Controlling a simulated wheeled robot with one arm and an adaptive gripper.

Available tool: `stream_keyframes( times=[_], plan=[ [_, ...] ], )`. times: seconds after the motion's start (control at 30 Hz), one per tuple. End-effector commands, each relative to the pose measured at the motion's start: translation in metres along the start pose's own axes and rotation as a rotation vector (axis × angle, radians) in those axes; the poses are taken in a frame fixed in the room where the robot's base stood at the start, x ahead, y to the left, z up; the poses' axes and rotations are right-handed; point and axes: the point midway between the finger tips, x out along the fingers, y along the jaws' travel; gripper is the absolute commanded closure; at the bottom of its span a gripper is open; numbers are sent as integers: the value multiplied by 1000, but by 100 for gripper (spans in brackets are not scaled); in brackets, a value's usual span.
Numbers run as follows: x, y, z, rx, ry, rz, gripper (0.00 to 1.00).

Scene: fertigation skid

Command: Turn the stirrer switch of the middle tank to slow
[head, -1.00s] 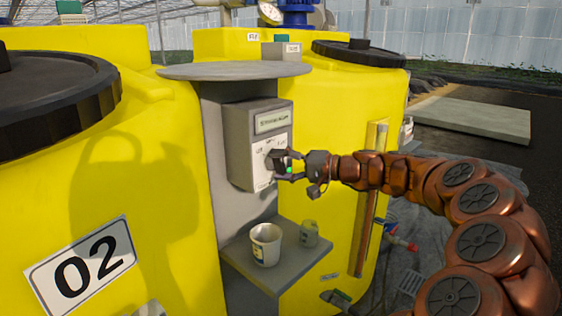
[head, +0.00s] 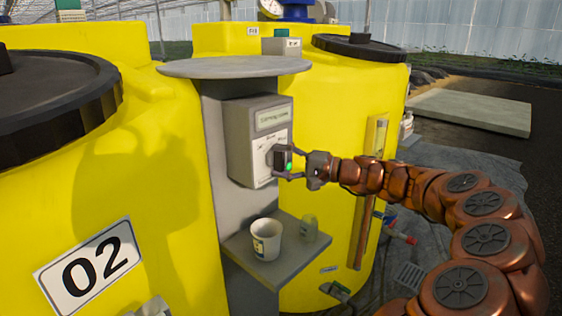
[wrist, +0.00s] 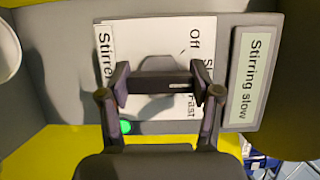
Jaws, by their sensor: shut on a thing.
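The stirrer switch box (head: 245,150) is grey and hangs on the grey column between two yellow tanks. Its dark knob (wrist: 160,86) sits on a white dial plate (wrist: 150,40) with Off, a partly hidden label starting with S, and Fast. My gripper (head: 280,162) is shut on the knob, one finger on each end of its bar. The knob's white mark points to the right in the wrist view, towards the S label. The small display (wrist: 249,78) reads "Stirring slow". A green lamp (wrist: 125,127) shows beside one finger.
A round grey plate (head: 235,67) overhangs the box. Tank 02 (head: 165,200) stands close at the left; another yellow tank (head: 335,140) stands behind.

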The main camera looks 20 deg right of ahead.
Motion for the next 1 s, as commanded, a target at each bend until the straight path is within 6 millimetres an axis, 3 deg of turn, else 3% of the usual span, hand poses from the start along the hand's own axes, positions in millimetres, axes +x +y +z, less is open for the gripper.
stream_keyframes(
  times=[0.03, 0.07, 0.3, 0.7, 0.87, 1.0],
  plan=[
    [0, 0, -1, 0, 2, 0, 72],
    [0, 0, -1, 0, 2, 0, 36],
    [0, 0, 0, -1, 1, 0, 11],
    [-5, 0, -1, -1, 2, 0, 11],
    [-24, 0, -1, -1, 3, -1, 11],
    [-52, 0, -2, -1, 6, 0, 11]
  ],
)
